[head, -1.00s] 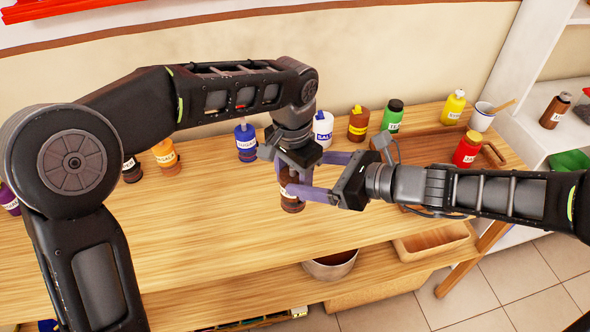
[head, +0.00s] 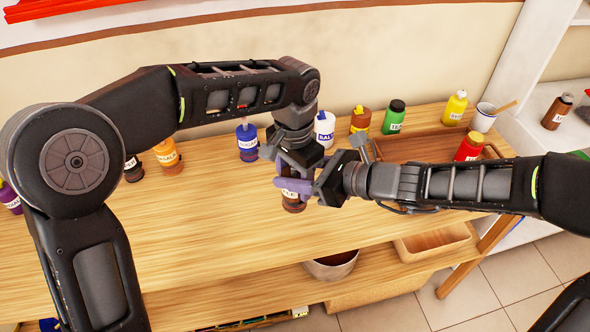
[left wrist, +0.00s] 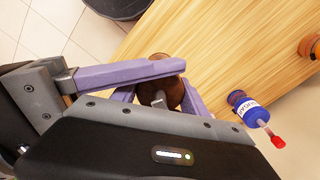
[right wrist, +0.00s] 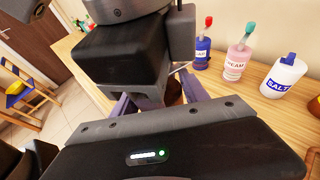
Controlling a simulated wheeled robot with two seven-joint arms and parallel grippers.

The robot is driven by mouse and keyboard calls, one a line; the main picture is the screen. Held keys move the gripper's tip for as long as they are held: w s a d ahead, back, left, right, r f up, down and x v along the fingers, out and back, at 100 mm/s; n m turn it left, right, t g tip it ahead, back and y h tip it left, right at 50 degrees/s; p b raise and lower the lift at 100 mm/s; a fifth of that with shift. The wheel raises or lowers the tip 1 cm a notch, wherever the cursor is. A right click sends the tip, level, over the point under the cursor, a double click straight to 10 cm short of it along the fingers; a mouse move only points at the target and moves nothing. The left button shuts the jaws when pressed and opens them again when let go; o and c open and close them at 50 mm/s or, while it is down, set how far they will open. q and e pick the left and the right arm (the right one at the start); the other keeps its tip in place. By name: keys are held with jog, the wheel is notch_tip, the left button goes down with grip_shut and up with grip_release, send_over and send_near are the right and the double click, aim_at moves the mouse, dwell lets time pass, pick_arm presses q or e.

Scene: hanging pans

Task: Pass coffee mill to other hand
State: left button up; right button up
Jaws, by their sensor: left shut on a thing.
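The coffee mill (head: 293,204) is brown with a white label and hangs upright above the table, its upper part hidden by the grippers. My left gripper (head: 291,174) reaches down from above and is shut on it. In the left wrist view the round brown top of the mill (left wrist: 168,92) shows between the left fingers. My right gripper (head: 299,188) comes in from the right with its fingers spread around the mill, one passing in front of it. In the right wrist view the mill (right wrist: 173,92) is partly hidden between the fingers.
A blue sugar bottle (head: 247,141), a white salt bottle (head: 324,130) and several other bottles line the back of the wooden table (head: 200,220). A wooden tray (head: 415,148) lies at the right with a red bottle (head: 469,147). The table's front is clear.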

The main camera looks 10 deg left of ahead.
jog(key=c, duration=0.9)
pick_arm(q)
jog(key=o, duration=1.6)
jog(key=shift+c, duration=0.2)
pick_arm(e)
jog(key=shift+c, duration=0.2)
pick_arm(q)
notch_tip(320, 180, up, 8)
jog(key=shift+f, duration=0.25)
